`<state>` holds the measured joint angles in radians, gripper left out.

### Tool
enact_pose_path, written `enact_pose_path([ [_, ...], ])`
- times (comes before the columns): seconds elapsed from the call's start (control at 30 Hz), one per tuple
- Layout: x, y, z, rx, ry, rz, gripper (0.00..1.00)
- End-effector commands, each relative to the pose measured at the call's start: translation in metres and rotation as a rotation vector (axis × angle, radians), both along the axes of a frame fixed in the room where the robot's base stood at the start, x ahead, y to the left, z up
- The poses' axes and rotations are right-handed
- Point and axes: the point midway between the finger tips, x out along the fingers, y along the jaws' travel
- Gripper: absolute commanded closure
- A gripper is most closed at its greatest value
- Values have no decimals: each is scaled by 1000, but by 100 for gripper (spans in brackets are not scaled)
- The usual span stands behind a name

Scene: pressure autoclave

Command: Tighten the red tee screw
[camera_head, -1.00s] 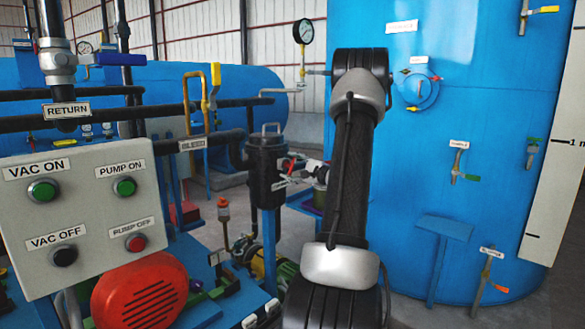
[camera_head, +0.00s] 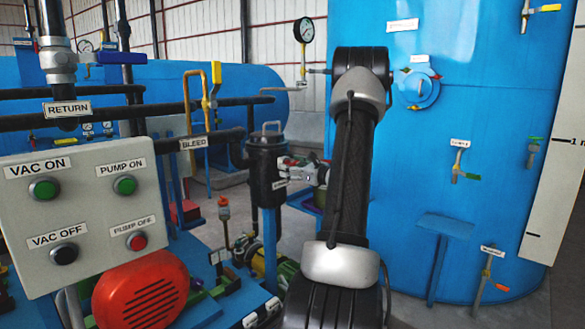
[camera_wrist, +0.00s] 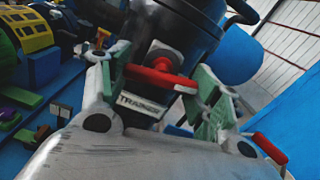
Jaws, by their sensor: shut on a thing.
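The red tee screw (camera_wrist: 160,80) is in the middle of the wrist view, a red crossbar on the side of the black strainer vessel (camera_wrist: 170,30). My gripper (camera_wrist: 164,76) has a green-padded finger at each end of the crossbar and is shut on it. In the head view my gripper (camera_head: 296,173) reaches left to the side of the black vessel (camera_head: 266,170); the screw is mostly hidden there by the fingers. A white label (camera_wrist: 140,105), partly covered, sits just below the crossbar.
A control panel (camera_head: 85,215) with buttons and a red slotted cover (camera_head: 142,292) stand at left. A large blue tank (camera_head: 460,120) is at right with several small valves. Another red handle (camera_wrist: 269,147) shows at the lower right of the wrist view. Pipes run behind the vessel.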

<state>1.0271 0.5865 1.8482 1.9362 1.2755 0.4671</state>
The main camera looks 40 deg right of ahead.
Motion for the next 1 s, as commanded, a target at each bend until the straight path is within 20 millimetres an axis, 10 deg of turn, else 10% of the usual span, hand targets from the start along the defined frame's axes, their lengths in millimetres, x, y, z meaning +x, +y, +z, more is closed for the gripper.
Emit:
enact_pose_path([
  [0.93,-1,1,-2,202,21,-1,60],
  [0.97,-1,1,-2,202,20,-1,33],
  [1.0,-1,1,-2,202,20,-1,26],
])
